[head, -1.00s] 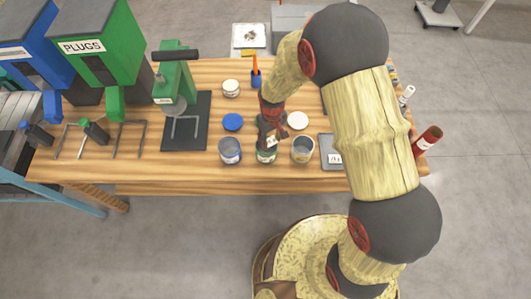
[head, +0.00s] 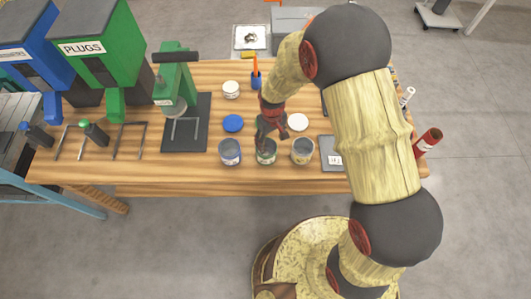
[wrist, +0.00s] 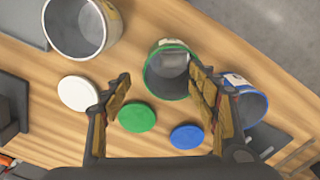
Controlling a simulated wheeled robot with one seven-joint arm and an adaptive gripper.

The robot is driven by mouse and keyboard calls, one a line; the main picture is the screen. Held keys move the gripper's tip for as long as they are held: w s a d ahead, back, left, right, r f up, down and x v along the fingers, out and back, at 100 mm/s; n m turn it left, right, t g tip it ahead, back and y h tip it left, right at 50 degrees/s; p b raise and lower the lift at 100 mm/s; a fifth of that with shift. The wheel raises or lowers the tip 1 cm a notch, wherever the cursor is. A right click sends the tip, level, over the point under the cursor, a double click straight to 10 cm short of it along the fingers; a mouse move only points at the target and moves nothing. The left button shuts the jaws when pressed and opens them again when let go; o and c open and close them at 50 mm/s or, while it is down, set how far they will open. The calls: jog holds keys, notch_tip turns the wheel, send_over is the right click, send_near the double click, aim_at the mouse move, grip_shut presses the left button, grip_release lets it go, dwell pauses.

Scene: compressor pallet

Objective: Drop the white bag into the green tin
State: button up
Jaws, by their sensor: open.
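The green tin (head: 266,158) stands upright on the wooden bench between the blue tin (head: 230,152) and a white-labelled tin (head: 302,151). In the wrist view the green-rimmed tin (wrist: 148,75) shows its open mouth just beyond my fingertips. A pale, greyish patch lies inside it, which looks like the white bag (wrist: 174,62), partly in shade. My gripper (head: 267,136) is above the green tin. In the wrist view my gripper (wrist: 160,82) has its fingers spread wide with nothing between them.
Loose lids lie behind the tins: green (wrist: 137,117), blue (head: 233,122) and white (head: 298,121). A dark tablet-like plate (head: 330,150) lies to the right. The front bench edge is bare.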

notch_tip(320, 180, up, 12)
jog(key=shift+f, duration=0.25)
dwell(0.5)
jog(key=s+d+r+m+t+b, duration=0.2)
jog(key=s+d+r+b, duration=0.2)
jog(key=s+d+r, duration=0.3)
jog(key=s+d+r+m+t+b, duration=0.3)
jog(key=s+d+r+b, duration=0.2)
jog(key=s+r, duration=0.5)
jog(key=s+d, duration=0.2)
jog(key=shift+s+m+t, duration=0.3)
